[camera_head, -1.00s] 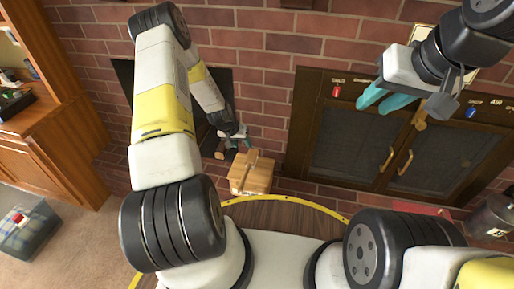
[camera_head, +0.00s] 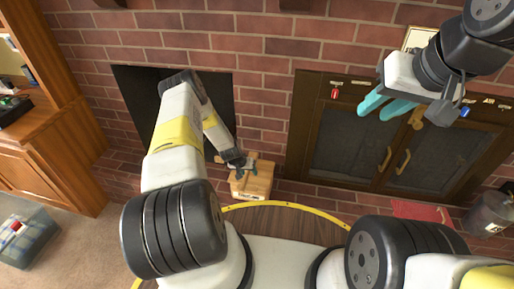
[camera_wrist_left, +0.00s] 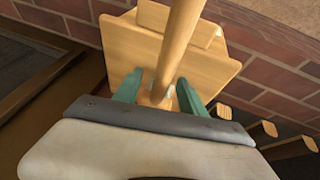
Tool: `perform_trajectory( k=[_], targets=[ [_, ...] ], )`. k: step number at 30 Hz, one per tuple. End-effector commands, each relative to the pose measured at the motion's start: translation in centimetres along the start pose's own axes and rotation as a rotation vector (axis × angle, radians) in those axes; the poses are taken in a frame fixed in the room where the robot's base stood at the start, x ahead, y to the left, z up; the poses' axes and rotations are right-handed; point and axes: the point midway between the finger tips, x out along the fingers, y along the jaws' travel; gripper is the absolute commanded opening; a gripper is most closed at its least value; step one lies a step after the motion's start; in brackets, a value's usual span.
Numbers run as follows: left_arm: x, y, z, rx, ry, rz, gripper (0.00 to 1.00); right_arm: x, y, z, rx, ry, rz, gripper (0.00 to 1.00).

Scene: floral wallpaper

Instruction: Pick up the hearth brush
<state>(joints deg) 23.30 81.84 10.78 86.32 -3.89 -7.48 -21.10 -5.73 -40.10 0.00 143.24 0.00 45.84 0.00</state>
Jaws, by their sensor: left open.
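A light wooden stick, which looks like the hearth brush's handle (camera_wrist_left: 180,32), runs down between my left fingers in the left wrist view. No bristles show, so I cannot be sure it is the brush. It rises at or over a wooden box (camera_head: 250,188), whose pale wood (camera_wrist_left: 125,45) shows in the wrist view too. My left gripper (camera_head: 248,171) is open over the box, its teal fingers (camera_wrist_left: 159,78) on either side of the stick; I see no grip on it. My right gripper (camera_head: 386,106) is raised, empty, its teal fingers apart.
A dark double-door cabinet (camera_head: 345,145) is set in the brick wall at right. A dark wall opening (camera_head: 140,88) lies behind my left arm. A wooden cabinet (camera_head: 45,170) and a bin (camera_head: 30,235) stand at left. A metal bucket (camera_head: 490,212) stands far right.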

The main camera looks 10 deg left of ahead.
Motion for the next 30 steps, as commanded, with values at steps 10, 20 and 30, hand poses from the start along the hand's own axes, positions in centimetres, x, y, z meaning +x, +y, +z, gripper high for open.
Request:
perform_trajectory(
  k=[10,20,30],
  targets=[
    [0.03,0.0,-0.02,0.0,0.0,0.0,0.21,0.0,0.0,0.0,0.0,0.0,0.0,0.32],
    [0.0,0.0,-0.08,0.0,0.001,0.0,0.0,0.0,0.0,0.0,0.0,0.0,0.0,0.32],
    [-0.86,0.18,-0.5,0.002,0.002,0.0,0.0,-0.01,0.0,0.0,0.0,0.0,0.0,0.32]
  ],
)
